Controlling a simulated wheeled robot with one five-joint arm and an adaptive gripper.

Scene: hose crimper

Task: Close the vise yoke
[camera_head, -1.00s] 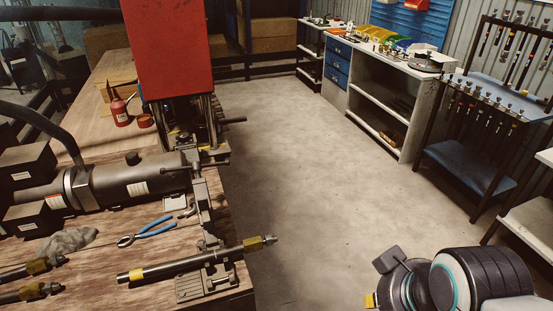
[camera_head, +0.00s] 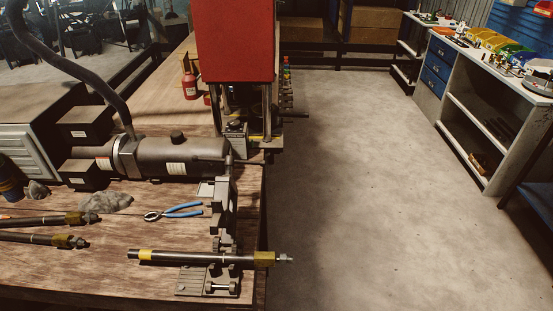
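The vise (camera_head: 193,283) sits at the front right corner of the wooden workbench. A dark hose (camera_head: 195,258) lies level across it, with a yellow band near its left end and a brass fitting (camera_head: 264,259) at its right end that sticks out past the bench edge. A grey toothed metal part (camera_head: 221,235) stands just behind the hose; it may be the vise yoke, but its exact shape and position are too small to tell. My gripper and arm are not in view.
Behind the vise stand a grey cylinder machine (camera_head: 175,153) and a red press (camera_head: 235,42). Blue-handled pliers (camera_head: 180,210), a rag (camera_head: 105,202) and two more hoses (camera_head: 40,220) lie on the bench (camera_head: 110,265). The concrete floor (camera_head: 355,200) to the right is clear.

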